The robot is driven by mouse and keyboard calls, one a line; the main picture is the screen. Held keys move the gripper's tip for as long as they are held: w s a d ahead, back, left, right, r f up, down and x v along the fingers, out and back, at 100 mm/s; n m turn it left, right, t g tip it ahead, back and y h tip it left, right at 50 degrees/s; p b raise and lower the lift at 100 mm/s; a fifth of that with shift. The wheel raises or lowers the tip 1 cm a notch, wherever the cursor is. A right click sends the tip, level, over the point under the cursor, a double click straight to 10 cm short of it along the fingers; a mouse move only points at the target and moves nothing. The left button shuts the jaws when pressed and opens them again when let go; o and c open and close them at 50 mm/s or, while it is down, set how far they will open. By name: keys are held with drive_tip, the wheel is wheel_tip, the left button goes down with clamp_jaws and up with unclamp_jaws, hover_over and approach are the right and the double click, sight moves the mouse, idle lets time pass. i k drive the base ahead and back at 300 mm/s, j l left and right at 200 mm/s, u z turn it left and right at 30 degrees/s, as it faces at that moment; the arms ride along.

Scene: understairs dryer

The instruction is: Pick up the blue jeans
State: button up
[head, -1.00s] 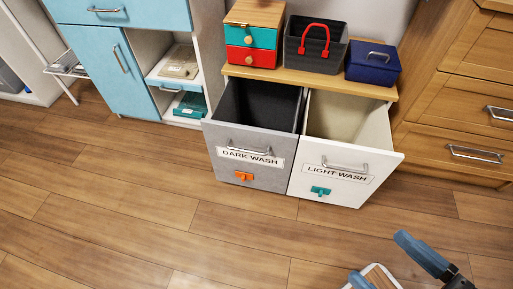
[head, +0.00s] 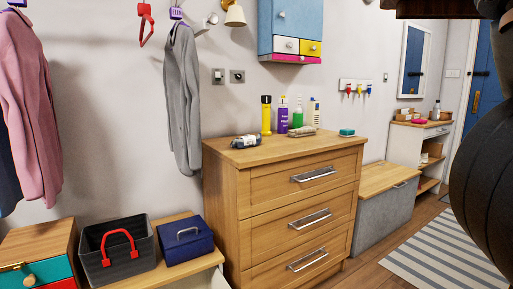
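A dark navy garment (head: 8,170) hangs at the far left edge, mostly hidden behind a pink shirt. No clearly recognisable jeans show. My gripper is out of view; a large dark part of my arm blocks the right edge.
The wooden dresser (head: 290,215) also holds a yellow torch (head: 266,115), several bottles, a grey-beige bundle (head: 302,131) and a teal block (head: 347,132). A dark basket (head: 118,255) and navy box (head: 185,242) stand left. Floor beside the striped rug (head: 440,255) is clear.

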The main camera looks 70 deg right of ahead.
sight(247, 140)
drive_tip(key=z, duration=1.55)
drive_tip(key=i+l, duration=0.1)
drive_tip(key=l, duration=0.35)
drive_tip(key=i+l+u, duration=0.15)
drive_tip(key=l, duration=0.3)
drive_tip(key=k, duration=0.05)
